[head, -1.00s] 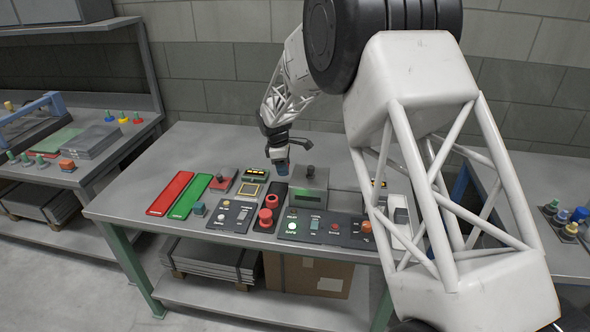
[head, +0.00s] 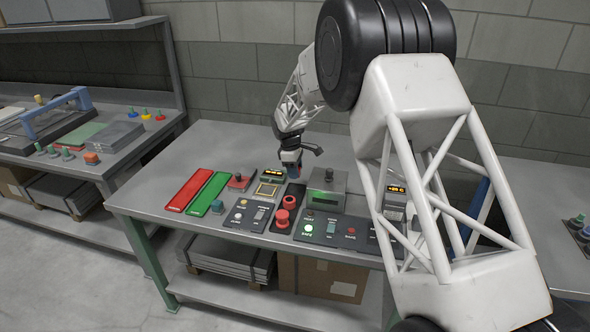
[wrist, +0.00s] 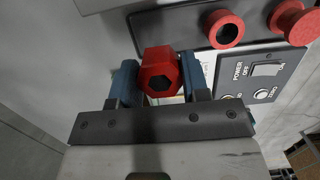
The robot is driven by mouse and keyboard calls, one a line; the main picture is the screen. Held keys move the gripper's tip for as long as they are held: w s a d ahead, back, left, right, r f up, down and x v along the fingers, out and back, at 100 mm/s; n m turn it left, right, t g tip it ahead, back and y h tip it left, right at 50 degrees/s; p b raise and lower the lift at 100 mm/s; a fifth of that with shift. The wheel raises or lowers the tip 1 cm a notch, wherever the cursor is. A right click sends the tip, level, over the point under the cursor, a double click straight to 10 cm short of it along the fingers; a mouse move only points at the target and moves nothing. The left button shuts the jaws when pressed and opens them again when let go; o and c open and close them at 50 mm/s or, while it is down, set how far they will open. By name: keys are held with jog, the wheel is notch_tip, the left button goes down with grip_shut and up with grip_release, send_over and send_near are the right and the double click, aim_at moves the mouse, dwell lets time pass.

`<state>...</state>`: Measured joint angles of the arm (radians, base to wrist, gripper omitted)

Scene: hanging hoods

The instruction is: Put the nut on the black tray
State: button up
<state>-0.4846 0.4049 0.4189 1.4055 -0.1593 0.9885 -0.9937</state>
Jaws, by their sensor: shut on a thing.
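My gripper (head: 291,165) is shut on a red six-sided nut (wrist: 159,72). In the wrist view the nut sits between the two blue fingers, its dark hole facing the camera. In the head view the gripper is above the table, just behind the far end of the black tray (head: 295,191); the held nut is too small there to make out clearly. The black tray also shows at the top of the wrist view (wrist: 186,26), beyond the fingertips. The held nut appears apart from it.
On the black tray are a red ring-like part (wrist: 224,30) and a red knob (wrist: 291,22). Switch panels (head: 248,215) lie beside it. A grey box (head: 325,190) stands to the right, a red strip (head: 188,192) and a green strip (head: 208,194) to the left.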

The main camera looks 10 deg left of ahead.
aim_at(296, 192)
jog(key=shift+f, duration=3.25)
jog(key=shift+f, duration=0.6)
jog(key=o, duration=1.1)
jog(key=shift+a+r, duration=0.2)
jog(key=shift+r, duration=1.1)
jog(key=shift+a+r, duration=0.2)
jog(key=shift+r, duration=1.1)
jog(key=shift+a+r, duration=0.2)
jog(key=shift+r, duration=1.1)
